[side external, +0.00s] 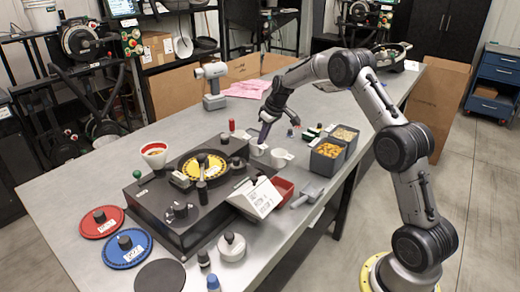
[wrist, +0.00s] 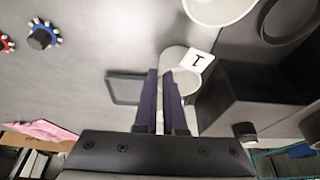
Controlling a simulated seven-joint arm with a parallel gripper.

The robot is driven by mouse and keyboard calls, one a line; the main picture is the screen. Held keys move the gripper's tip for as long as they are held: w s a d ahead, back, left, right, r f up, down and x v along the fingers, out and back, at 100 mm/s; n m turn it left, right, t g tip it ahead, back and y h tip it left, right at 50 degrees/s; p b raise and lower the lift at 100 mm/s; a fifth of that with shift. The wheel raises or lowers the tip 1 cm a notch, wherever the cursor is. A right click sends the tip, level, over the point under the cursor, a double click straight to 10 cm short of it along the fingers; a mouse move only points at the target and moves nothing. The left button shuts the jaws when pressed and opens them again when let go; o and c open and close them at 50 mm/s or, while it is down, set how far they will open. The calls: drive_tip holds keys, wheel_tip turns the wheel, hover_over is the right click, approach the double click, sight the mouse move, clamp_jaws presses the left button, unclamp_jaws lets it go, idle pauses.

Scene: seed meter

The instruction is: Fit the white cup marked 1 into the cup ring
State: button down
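The white cup marked 1 (wrist: 181,58) is just beyond my fingertips in the wrist view, its label turned to the right. It appears in the side view as a small white cup (side external: 258,148) under my gripper (side external: 262,136). In the wrist view my gripper (wrist: 161,78) has its two dark fingers close together, with a narrow gap, at the cup's near-left rim. The right finger overlaps the cup's mouth. I cannot tell whether the fingers pinch the wall. A second white cup (side external: 281,158) stands beside it. I cannot clearly make out the cup ring.
A dark seed meter (side external: 150,215) with a yellow disc (side external: 203,166) stands left of the cups. Dark bins (side external: 327,158) of seed stand to the right. A white-and-red funnel (side external: 154,153) is on the meter's far left. A dark square frame (wrist: 112,90) lies left of the fingers.

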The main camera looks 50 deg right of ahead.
drive_tip(key=shift+d+r, duration=0.3)
drive_tip(key=shift+r, duration=0.25)
idle(0.6)
drive_tip(key=shift+r, duration=0.15)
drive_tip(key=shift+r, duration=1.35)
drive_tip(key=shift+s+a+f, duration=0.15)
drive_tip(key=shift+s+f, duration=0.15)
drive_tip(key=shift+f, duration=0.05)
drive_tip(key=s+a+r, duration=0.5)
drive_tip(key=s+a, duration=0.2)
drive_tip(key=a, duration=0.4)
drive_tip(key=shift+s+d+f, duration=0.1)
drive_tip(key=shift+d+f, duration=0.05)
drive_tip(key=shift+f, duration=2.6)
drive_tip(key=shift+f, duration=0.45)
